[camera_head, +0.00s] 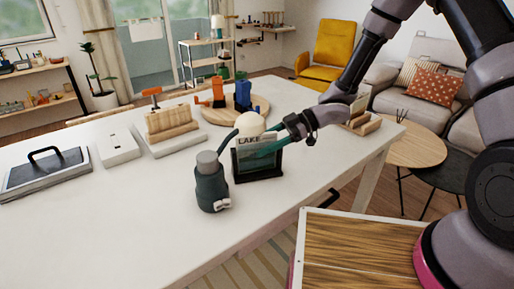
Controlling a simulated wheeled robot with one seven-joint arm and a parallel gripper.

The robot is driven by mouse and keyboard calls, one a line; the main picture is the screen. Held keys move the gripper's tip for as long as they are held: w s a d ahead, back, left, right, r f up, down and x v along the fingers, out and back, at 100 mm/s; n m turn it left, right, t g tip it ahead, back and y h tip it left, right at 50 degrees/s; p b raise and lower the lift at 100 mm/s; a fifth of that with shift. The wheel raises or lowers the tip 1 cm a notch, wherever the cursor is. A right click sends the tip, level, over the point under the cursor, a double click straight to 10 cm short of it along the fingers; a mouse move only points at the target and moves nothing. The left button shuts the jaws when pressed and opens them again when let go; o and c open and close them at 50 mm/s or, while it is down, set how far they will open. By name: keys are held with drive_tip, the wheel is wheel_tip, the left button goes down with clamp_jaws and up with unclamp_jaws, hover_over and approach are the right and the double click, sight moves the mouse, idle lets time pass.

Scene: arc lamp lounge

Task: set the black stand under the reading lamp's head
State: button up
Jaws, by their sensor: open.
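The black stand (258,176) is upright on the white table and holds a panel marked "LAKE". What I take as the reading lamp (211,185) is a dark bottle-like body with a grey top, just left of the stand. A dark curved neck rises by it towards a round cream head (251,123), which shows directly above the stand's top edge; whether it is over the stand or behind it I cannot tell. Contact with the stand cannot be made out.
Behind stand a round wooden board (226,117) with orange and blue items, and a wooden block with an orange handle (172,122). A white box (118,146) and a black-handled slab (47,172) lie left. The table's front left is clear.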

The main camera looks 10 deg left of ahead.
drive_tip(key=v, duration=1)
drive_tip(key=shift+w, duration=0.1)
